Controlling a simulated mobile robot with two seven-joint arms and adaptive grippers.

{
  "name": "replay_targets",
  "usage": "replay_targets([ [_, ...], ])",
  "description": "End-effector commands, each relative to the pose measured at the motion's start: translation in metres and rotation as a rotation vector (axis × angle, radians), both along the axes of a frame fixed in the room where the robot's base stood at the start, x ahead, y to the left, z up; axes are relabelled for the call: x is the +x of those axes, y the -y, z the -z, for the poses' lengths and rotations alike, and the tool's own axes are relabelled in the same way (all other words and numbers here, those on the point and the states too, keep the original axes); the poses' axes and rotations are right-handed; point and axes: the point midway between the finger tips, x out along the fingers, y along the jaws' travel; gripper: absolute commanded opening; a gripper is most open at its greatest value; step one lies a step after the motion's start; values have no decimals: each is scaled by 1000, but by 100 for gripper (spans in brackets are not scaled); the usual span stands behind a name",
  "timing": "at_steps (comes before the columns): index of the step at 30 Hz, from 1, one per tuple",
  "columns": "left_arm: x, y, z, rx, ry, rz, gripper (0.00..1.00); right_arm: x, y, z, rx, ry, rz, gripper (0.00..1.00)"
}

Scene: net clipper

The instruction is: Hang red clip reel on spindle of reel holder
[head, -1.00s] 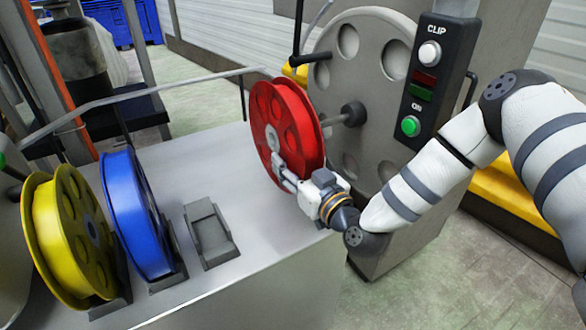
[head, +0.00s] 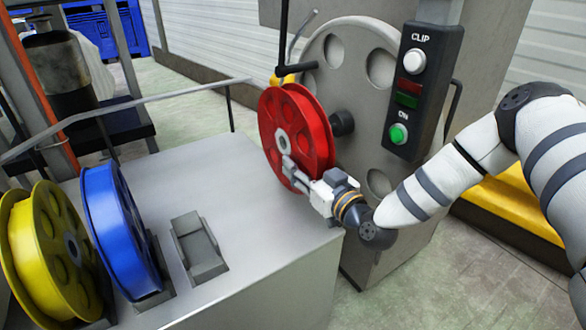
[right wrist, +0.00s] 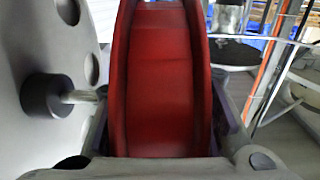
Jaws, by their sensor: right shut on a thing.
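The red clip reel (head: 309,118) is held upright in the air in front of the reel holder (head: 336,52), a grey disc with round holes. My right gripper (head: 291,172) is shut on the red reel at its lower edge. The red reel (right wrist: 160,80) fills the middle of the right wrist view between the fingers. The spindle (right wrist: 80,97) with its dark hub (right wrist: 47,96) shows to the left of the reel there, apart from it. In the head view the dark hub (head: 342,123) shows just right of the reel; the spindle's tip is hidden behind the reel. My left gripper is not in view.
A blue reel (head: 117,230) and a yellow reel (head: 40,250) stand in cradles on the grey table (head: 240,215). An empty cradle (head: 198,247) is beside them. A control box (head: 421,90) with buttons and a crank handle (head: 283,40) are near the holder.

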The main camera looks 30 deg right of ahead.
Motion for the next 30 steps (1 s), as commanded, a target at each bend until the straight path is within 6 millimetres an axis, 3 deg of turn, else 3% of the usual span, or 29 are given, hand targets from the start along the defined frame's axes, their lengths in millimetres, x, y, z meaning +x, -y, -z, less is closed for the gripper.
replay_targets([
  [30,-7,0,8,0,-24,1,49,6,78,0,0,5,1,0],
])
